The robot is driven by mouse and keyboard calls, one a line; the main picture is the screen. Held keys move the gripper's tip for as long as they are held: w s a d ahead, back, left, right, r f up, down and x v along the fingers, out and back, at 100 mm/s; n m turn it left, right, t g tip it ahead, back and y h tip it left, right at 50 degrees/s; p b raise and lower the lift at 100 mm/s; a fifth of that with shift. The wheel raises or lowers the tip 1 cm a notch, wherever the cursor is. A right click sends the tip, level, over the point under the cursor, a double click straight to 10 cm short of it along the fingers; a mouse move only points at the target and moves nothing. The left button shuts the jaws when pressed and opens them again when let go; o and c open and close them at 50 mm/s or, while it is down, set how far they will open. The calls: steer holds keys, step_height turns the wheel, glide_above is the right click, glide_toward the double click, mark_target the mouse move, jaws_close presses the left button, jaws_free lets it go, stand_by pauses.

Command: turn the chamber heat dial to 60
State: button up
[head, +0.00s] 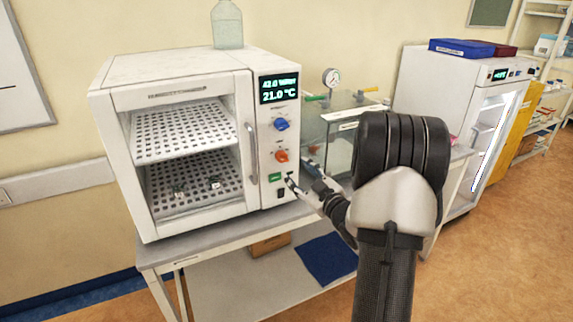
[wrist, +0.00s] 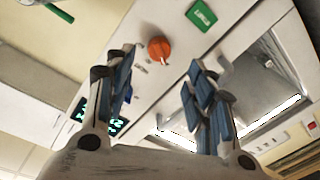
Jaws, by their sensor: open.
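The white chamber (head: 180,62) stands on a bench, with a control panel on the right of its front. Its display (head: 279,89) reads 21.0 °C, with a blurred line above. Below it are a blue dial (head: 281,125) and an orange dial (head: 281,156); their labels are too small to read, so I cannot tell which is the heat dial. My gripper (head: 300,172) is open and empty in front of the lower panel. In the wrist view the orange dial (wrist: 159,50) shows between my open fingers (wrist: 158,66), apparently not gripped.
A green button (head: 275,177) sits under the orange dial. The chamber's door handle (head: 252,155) runs left of the panel. A glass tank (head: 342,140) with a gauge (head: 331,79) stands close on the right. A bottle (head: 227,27) stands on top of the chamber.

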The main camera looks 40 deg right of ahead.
mark_target(285, 161)
steer(key=w, duration=0.2)
steer(key=w+d, duration=0.1)
steer(key=w, duration=0.2)
steer(key=w+b, duration=0.1)
steer(key=w, duration=0.2)
steer(key=shift+d, duration=0.2)
steer(key=c, duration=1.1)
steer(key=shift+o, duration=0.2)
